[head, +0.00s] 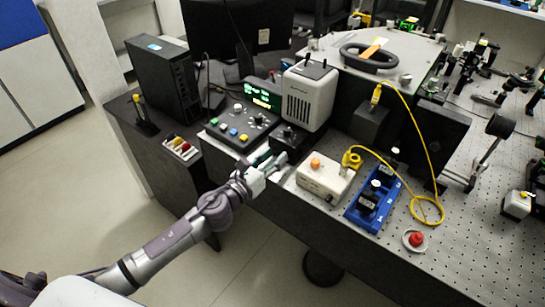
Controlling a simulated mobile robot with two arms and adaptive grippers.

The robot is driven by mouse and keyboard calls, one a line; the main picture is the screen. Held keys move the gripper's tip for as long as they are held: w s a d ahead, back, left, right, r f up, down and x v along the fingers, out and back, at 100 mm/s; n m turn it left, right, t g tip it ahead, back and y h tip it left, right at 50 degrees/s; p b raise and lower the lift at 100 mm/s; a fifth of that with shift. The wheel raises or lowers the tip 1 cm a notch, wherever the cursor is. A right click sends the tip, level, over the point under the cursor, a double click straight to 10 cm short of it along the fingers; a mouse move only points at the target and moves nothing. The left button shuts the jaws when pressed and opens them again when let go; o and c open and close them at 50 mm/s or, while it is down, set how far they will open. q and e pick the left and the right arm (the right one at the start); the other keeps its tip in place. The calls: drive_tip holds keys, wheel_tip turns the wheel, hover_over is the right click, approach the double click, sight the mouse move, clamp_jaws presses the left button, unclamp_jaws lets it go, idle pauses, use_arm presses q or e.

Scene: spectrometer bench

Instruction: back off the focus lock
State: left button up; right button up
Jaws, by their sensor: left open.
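My left gripper (272,158) reaches in from the lower left to the front edge of the bench. It is open, with no object seen between its fingers. Just beyond it is a small black box with a dark knob (288,132), in front of a beige vented unit (309,96). The fingertips are close to this box; I cannot tell whether they touch it. No label marks the focus lock, so I cannot tell for certain which part it is. My right gripper is not in view.
A control panel (241,125) with coloured buttons and a green display is left of the gripper. A white box with an orange knob (316,163), a blue tray (363,219), a yellow cable (425,140) and a red button (416,239) are to the right. Floor at left is clear.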

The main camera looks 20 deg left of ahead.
use_arm(q)
clamp_jaws()
